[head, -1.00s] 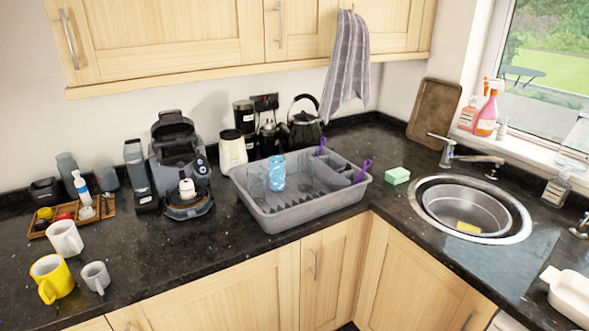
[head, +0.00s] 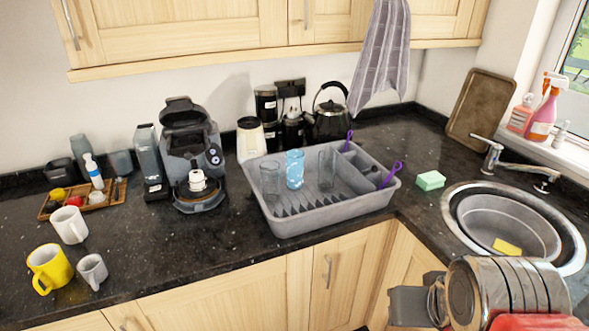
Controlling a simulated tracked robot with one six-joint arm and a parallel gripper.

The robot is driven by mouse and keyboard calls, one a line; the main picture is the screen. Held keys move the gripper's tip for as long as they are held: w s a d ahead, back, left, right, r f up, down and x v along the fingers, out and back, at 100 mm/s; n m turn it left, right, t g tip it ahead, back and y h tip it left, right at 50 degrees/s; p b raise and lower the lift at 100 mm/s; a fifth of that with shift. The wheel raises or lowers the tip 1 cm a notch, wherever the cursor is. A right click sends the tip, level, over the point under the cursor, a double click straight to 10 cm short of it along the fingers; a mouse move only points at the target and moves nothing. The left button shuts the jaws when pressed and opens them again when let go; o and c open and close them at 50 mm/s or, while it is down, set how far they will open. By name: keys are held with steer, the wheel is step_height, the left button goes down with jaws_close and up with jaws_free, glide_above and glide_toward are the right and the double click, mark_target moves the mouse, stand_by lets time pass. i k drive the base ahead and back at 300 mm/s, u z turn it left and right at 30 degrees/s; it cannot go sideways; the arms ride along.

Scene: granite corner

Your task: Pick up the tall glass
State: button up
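Three glasses stand upright in the grey dish rack (head: 330,217) in the head view. A clear glass (head: 270,180) is on the left, a blue patterned glass (head: 294,169) is beside it, and another clear glass (head: 327,169) is to the right. My arm is at the lower right, with a dark grey end piece (head: 410,306) that appears to be my gripper. It is in front of the counter edge, well apart from the rack. Its fingers cannot be made out.
Purple-handled utensils (head: 391,175) stand at the rack's right side. A coffee machine (head: 192,155) is left of the rack, a kettle (head: 329,118) behind it. A green sponge (head: 430,181) and the sink (head: 512,232) are to the right. Mugs (head: 50,269) stand far left.

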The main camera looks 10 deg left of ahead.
mark_target(328, 160)
steer(key=u, duration=0.55)
steer(key=i, duration=0.8)
steer(key=u, duration=0.5)
